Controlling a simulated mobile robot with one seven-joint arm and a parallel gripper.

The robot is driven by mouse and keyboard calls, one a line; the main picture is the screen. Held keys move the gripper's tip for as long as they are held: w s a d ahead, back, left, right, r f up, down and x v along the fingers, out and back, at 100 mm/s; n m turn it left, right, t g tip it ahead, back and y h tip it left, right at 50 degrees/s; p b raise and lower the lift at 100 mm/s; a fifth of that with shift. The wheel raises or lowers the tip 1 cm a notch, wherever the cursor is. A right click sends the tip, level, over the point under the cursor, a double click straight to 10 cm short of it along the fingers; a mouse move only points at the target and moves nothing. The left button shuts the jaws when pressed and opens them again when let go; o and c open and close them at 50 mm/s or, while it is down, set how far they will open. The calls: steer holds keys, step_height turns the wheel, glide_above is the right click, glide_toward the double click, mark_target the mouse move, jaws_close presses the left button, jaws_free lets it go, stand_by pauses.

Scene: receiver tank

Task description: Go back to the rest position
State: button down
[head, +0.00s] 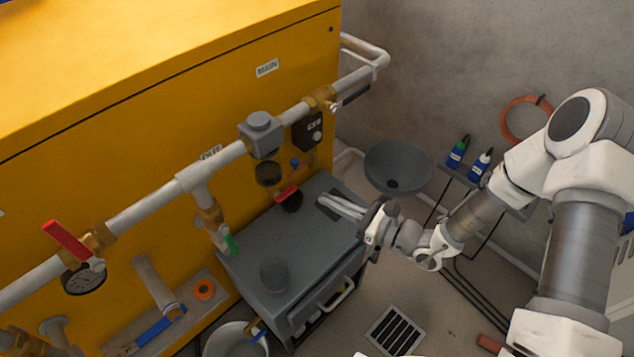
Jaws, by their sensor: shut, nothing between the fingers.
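My gripper (322,200) is at the right of centre in the head view, at the end of my white arm, which comes in from the right. Its pale fingers point left, are shut and hold nothing. The fingertips appear over the right part of the grey cabinet's top (325,240), by a dark rectangular patch. I cannot tell how high above the top they are. Left of the fingertips is a dark round knob with a red bar (288,197).
A yellow tank housing (150,130) with pipes, a red-handled valve (68,241) and a gauge (84,280) fills the left. A grey bowl (398,166) and a thin stand with bottles (457,153) are behind my gripper.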

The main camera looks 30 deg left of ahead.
steer(key=shift+s+d, duration=0.35)
steer(key=shift+d, duration=0.3)
steer(key=shift+s+d, duration=0.3)
steer(key=shift+d, duration=0.35)
steer(key=s+d+r+n+g+h, duration=0.2)
steer(key=d+r+n+g+h, duration=0.15)
steer(key=r+n, duration=0.25)
steer(key=s+d+r+n+g+h, duration=0.2)
steer(key=s+d+r+n, duration=0.15)
steer(key=r+n, duration=0.25)
steer(key=s+d+r+n+t+h, duration=0.1)
steer(key=d+r+n+t+h, duration=0.35)
steer(key=d, duration=0.75)
steer(key=s+d+r+n+t+h, duration=0.2)
steer(key=d+r+t+h, duration=0.45)
steer(key=d+r, duration=0.5)
step_height(320, 180, up, 18)
steer(key=d+p, duration=0.1)
steer(key=p, duration=1.8)
steer(key=shift+w+d+g+h+p, duration=0.15)
steer(key=shift+d+g+h+p, duration=0.05)
steer(key=shift+g+h+p, duration=0.25)
steer(key=shift+a, duration=0.15)
